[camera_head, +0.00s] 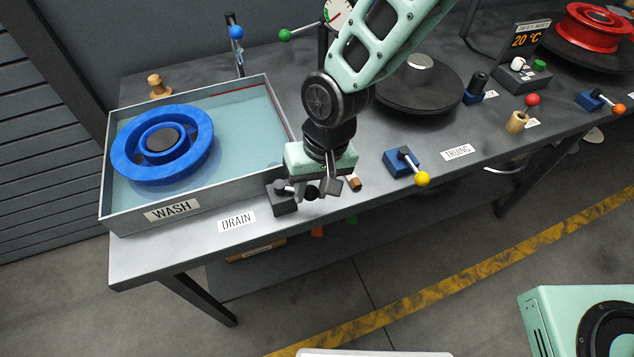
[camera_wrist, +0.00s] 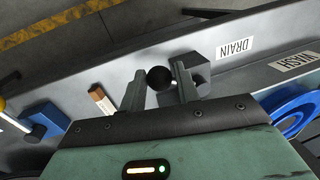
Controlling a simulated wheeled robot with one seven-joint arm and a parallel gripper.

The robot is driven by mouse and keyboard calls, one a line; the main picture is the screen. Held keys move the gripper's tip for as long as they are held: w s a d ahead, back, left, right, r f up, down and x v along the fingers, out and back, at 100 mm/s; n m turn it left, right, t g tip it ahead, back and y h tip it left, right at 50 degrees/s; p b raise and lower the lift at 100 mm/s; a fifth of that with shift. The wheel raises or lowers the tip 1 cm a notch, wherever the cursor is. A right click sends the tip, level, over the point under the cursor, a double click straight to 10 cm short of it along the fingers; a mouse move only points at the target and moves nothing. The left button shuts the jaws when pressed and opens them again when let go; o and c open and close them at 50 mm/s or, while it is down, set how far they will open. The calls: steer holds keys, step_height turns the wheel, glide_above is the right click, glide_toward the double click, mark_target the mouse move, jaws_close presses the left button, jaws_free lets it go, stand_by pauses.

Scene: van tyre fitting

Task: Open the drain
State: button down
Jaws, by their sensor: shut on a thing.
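The drain control is a dark grey block (camera_head: 283,203) at the bench's front edge, beside the DRAIN label (camera_head: 237,221). It carries a lever ending in a black ball knob (camera_head: 311,193). My gripper (camera_head: 319,190) is at the knob, pointing down from the arm. In the wrist view the black knob (camera_wrist: 159,77) sits between the two fingers of my gripper (camera_wrist: 160,84), which is shut on it. The block (camera_wrist: 188,72) is partly hidden behind a finger there. The wash tank (camera_head: 190,208) holds bluish water and a blue wheel (camera_head: 198,128).
Further right is a blue block (camera_head: 395,163) with a yellow-knobbed lever (camera_head: 422,179). A black turntable (camera_head: 440,92) lies behind. Bare bench top lies left of the DRAIN label.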

steer(key=m, duration=0.2)
steer(key=shift+s+a+r+m+t, duration=0.15)
steer(key=shift+s+a+m+t, duration=0.1)
steer(key=shift+s+m+t, duration=0.1)
steer(key=shift+s+a+m, duration=0.35)
steer(key=shift+s+m, duration=0.15)
steer(key=shift+m, duration=0.65)
steer(key=shift+t, duration=0.25)
steer(key=c, duration=1.1)
jaws_free()
steer(key=shift+s, duration=0.15)
steer(key=d+r, duration=0.1)
steer(key=r, duration=0.7)
steer(key=d+r+b, duration=0.1)
steer(key=d+r, duration=0.1)
steer(key=r, duration=0.7)
steer(key=shift+s+d, duration=0.15)
steer(key=shift+d, duration=0.1)
